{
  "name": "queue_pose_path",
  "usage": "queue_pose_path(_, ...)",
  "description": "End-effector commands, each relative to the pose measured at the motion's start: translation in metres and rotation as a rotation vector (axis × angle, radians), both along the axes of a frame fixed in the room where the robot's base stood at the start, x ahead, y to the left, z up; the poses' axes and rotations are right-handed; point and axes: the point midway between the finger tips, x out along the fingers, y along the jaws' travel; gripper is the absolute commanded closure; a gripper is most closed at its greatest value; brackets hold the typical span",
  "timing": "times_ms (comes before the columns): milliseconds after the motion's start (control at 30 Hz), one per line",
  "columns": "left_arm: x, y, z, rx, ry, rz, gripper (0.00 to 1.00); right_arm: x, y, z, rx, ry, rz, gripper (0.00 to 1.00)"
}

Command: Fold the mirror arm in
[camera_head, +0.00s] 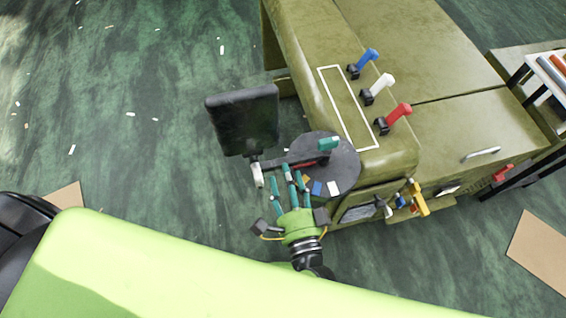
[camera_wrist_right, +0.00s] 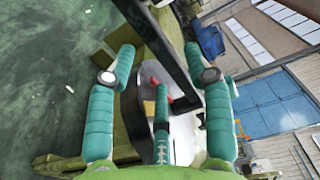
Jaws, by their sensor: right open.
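The mirror (camera_head: 243,120) is a dark, rounded square panel left of the olive chassis. Its black mirror arm (camera_head: 286,161) sticks out leftward from a round dark disc (camera_head: 346,164), with a teal knob (camera_head: 328,144) near the disc end. My right gripper (camera_head: 287,180) is open just below the arm, its teal fingers pointing up toward it. In the right wrist view, a black bar, apparently the mirror arm (camera_wrist_right: 168,45), runs between the spread fingers of the gripper (camera_wrist_right: 160,65). I cannot tell whether any finger touches it. My left gripper is out of view.
The olive chassis (camera_head: 440,50) fills the upper right, with blue (camera_head: 368,56), white (camera_head: 382,84) and red (camera_head: 397,114) levers on top. A yellow handle (camera_head: 419,200) juts from its front. The green floor (camera_head: 130,100) left of the mirror is mostly clear.

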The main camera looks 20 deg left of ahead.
Motion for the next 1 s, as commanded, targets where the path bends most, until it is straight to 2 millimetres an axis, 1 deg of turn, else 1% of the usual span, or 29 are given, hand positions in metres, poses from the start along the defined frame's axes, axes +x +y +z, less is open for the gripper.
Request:
queue_pose_path(33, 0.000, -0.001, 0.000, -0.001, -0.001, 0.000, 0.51, -0.012, -0.006, -0.001, -0.001, 0.003, 0.002, 0.48)
queue_pose_path(200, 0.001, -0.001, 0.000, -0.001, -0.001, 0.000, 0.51, -0.042, -0.022, 0.000, -0.002, 0.001, 0.002, 0.48)
queue_pose_path(300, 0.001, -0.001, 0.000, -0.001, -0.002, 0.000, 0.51, -0.054, -0.028, 0.000, 0.000, 0.001, 0.002, 0.48)
queue_pose_path(400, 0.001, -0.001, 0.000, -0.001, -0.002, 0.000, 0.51, -0.061, -0.032, 0.001, 0.001, 0.000, 0.002, 0.48)
queue_pose_path(567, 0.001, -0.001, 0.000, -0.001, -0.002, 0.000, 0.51, -0.065, -0.035, 0.001, 0.002, -0.001, 0.000, 0.48)
queue_pose_path(1000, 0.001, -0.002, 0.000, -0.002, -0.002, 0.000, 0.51, -0.064, -0.035, 0.001, 0.002, -0.001, 0.000, 0.48)
